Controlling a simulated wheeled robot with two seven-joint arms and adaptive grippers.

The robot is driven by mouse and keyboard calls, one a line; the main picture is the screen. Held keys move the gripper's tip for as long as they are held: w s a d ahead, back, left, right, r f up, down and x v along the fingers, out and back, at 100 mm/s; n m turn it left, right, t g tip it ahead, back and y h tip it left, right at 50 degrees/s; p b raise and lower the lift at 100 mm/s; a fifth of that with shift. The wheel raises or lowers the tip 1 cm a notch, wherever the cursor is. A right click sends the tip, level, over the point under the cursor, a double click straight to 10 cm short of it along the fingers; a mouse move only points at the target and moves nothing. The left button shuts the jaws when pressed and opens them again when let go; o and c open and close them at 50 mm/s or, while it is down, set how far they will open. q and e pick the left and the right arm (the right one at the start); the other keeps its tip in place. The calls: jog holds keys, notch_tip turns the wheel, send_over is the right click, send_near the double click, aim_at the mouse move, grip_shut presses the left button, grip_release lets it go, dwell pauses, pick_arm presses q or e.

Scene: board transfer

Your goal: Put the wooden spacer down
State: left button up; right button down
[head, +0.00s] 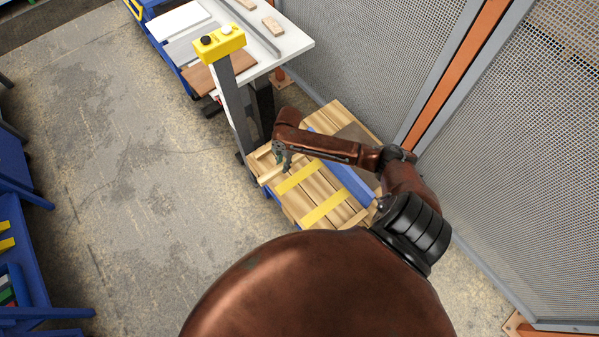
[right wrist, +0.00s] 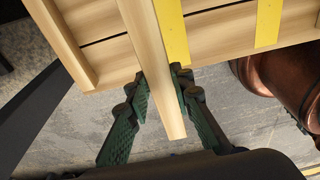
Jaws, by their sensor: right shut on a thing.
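The wooden spacer (right wrist: 158,75) is a long pale bar in the right wrist view, running up between my green fingers. My right gripper (right wrist: 160,82) is shut on it near its near end. In the head view my right gripper (head: 283,158) is at the left end of the wooden pallet (head: 345,216), and the spacer's pale end (head: 268,176) shows just beside it. The spacer overlaps the pallet boards in the wrist view; I cannot tell whether it touches them. Part of it is hidden behind the fingers. My left gripper is not in view.
Two yellow strips (head: 324,208) lie across the pallet. A grey post with a yellow button box (head: 219,42) stands left of it, before a white table (head: 290,40). A mesh fence (head: 520,160) closes the right side. Floor at left is open, with blue racks (head: 20,250) at the edge.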

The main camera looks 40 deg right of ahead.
jog(key=b, duration=0.2)
send_over(299, 176)
jog(key=f, duration=0.5)
jog(key=shift+w+a+f, duration=0.15)
jog(key=shift+w+a, duration=0.05)
jog(key=shift+a, duration=0.1)
jog(key=shift+s+d+f, duration=0.2)
jog(key=shift+d+f, duration=0.1)
jog(key=shift+f, duration=0.15)
jog(key=shift+s+d+f, duration=0.2)
jog(key=shift+d+f, duration=0.05)
jog(key=shift+f, duration=0.2)
notch_tip(299, 176, down, 3)
jog(key=shift+r+b, duration=0.15)
jog(key=shift+b, duration=0.65)
jog(key=shift+f, duration=0.2)
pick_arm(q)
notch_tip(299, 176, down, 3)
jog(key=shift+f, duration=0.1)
pick_arm(e)
jog(key=shift+r, duration=0.15)
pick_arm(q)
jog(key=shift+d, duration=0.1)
pick_arm(e)
jog(key=c, duration=1.7)
grip_release()
